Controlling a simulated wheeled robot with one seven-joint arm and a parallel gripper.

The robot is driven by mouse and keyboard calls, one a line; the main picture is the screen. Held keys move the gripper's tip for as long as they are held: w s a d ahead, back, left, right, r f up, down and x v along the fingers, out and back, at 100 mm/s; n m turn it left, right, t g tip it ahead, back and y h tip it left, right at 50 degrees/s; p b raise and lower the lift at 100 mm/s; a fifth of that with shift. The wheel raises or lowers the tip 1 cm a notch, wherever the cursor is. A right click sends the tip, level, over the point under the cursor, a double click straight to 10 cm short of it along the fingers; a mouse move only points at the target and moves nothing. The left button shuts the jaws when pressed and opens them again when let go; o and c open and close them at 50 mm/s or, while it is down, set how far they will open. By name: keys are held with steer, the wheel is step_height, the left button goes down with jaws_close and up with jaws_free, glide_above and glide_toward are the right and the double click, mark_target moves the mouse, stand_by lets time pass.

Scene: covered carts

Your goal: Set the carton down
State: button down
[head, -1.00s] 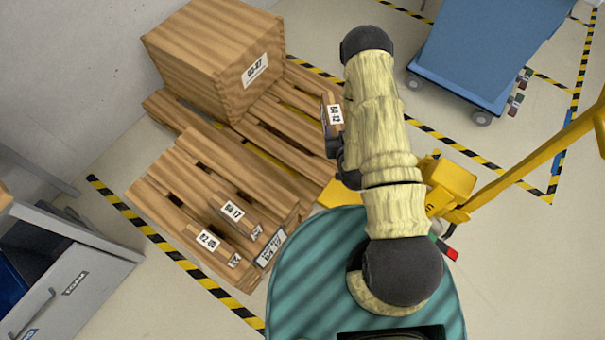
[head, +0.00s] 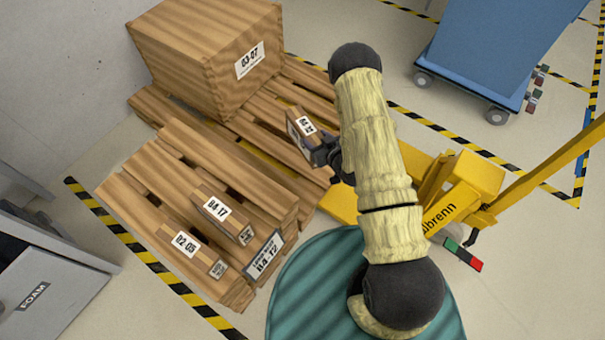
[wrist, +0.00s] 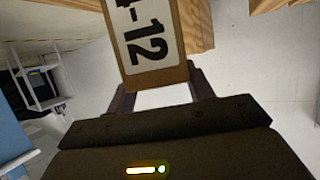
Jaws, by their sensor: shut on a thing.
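The carton (head: 292,124) is a small brown box with a white label. It is in my gripper (head: 318,150), held above the right part of the wooden pallets. In the wrist view the carton (wrist: 184,70) fills the space between the fingertips, and its label ends in "4-12". My gripper (wrist: 160,88) is shut on it. Its underside is hidden, but it appears raised clear of the slats. Two similar cartons, one labelled 04-17 (head: 222,214) and one labelled 02-05 (head: 192,250), lie on the front pallet (head: 150,190).
A large wooden crate (head: 190,75) marked 03-07 stands on the back pallet (head: 150,105). A printed sign (head: 265,256) is at the front pallet's edge. A yellow pallet truck (head: 465,185) stands right, a blue covered cart (head: 490,50) behind. Slats right of carton 04-17 are bare.

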steer(key=w+a+f+n+g+y+b, duration=0.1)
steer(key=a+f+n+g+y+b, duration=0.1)
steer(key=f+b, duration=0.7)
steer(key=w+a+f+n+g+y+b, duration=0.1)
steer(key=a+f+n+y+b, duration=0.1)
steer(key=f+b, duration=0.7)
steer(key=shift+a+f+n+g+y, duration=0.3)
steer(key=shift+f+n+g, duration=0.1)
steer(key=shift+f, duration=0.45)
steer(key=shift+w, duration=0.1)
step_height(320, 180, down, 7)
steer(key=b, duration=0.6)
steer(key=shift+b, duration=0.3)
steer(key=shift+f, duration=0.45)
steer(key=c, duration=0.5)
jaws_free()
steer(key=shift+f, duration=0.1)
steer(key=shift+d, duration=0.1)
steer(key=p+v, duration=0.6)
steer(key=v, duration=1.1)
steer(key=shift+r+p, duration=0.2)
steer(key=shift+p, duration=0.2)
